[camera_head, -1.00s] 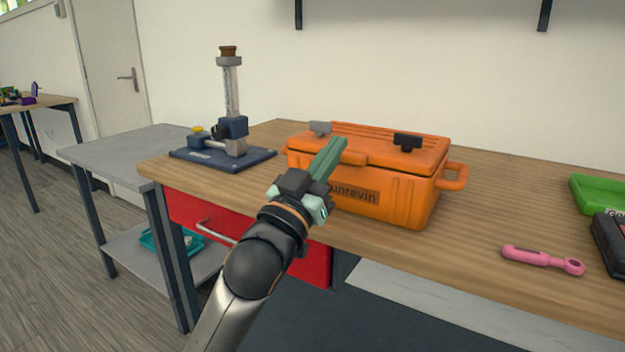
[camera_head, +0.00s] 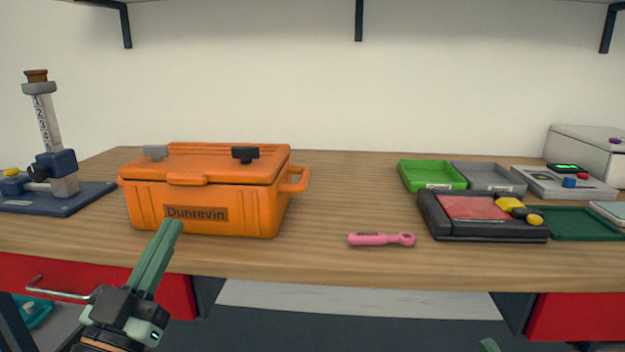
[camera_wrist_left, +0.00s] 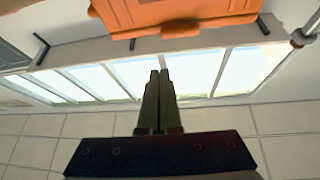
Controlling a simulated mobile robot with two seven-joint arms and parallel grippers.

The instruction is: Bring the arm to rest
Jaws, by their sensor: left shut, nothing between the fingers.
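My left gripper (camera_head: 172,226) is shut and empty, its two green fingers together and pointing up and away. In the head view its tips overlap the lower front of the orange Dunrevin box (camera_head: 258,208); I cannot tell the exact gap. In the left wrist view the closed fingers (camera_wrist_left: 160,74) point toward the orange box (camera_wrist_left: 145,14) at the top, with a visible gap between. The box's lid is down. A small green tip, likely my right gripper (camera_head: 488,345), shows at the bottom edge; the rest of it is out of view.
The wooden bench (camera_head: 330,263) holds a blue-based column device (camera_head: 63,188) at left and a pink wrench-like tool (camera_head: 380,239). To the right are a green tray (camera_head: 432,187), a grey tray (camera_head: 490,190) and a black case (camera_head: 480,232). Bench space around the pink tool is clear.

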